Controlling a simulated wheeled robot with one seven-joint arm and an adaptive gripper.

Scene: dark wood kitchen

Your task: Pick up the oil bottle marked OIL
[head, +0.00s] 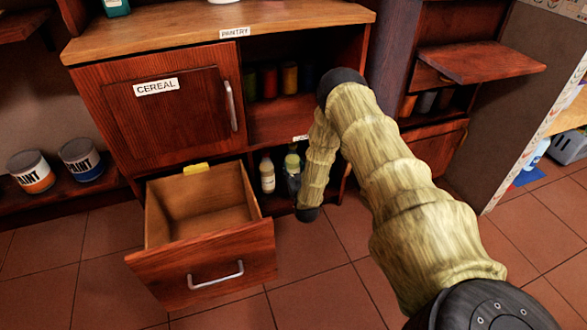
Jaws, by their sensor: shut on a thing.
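Two bottles stand side by side in the lower opening of the cabinet, right of the open drawer. The left bottle (267,174) is pale with a light label. The right one, a greenish bottle (292,160), shows its upper part. My gripper (293,183) is at the right bottle, low in the opening, and is shut on it. The fingers are small, dark and partly hidden by my arm, and they cover the bottle's lower part. No OIL marking can be read on either bottle from here.
The open, empty-looking drawer (200,262) juts out just left of my gripper. The cereal door (160,118) is shut above it. Several jars (270,80) stand on the shelf above the bottles. Paint cans (82,160) sit at the left. The tiled floor in front is clear.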

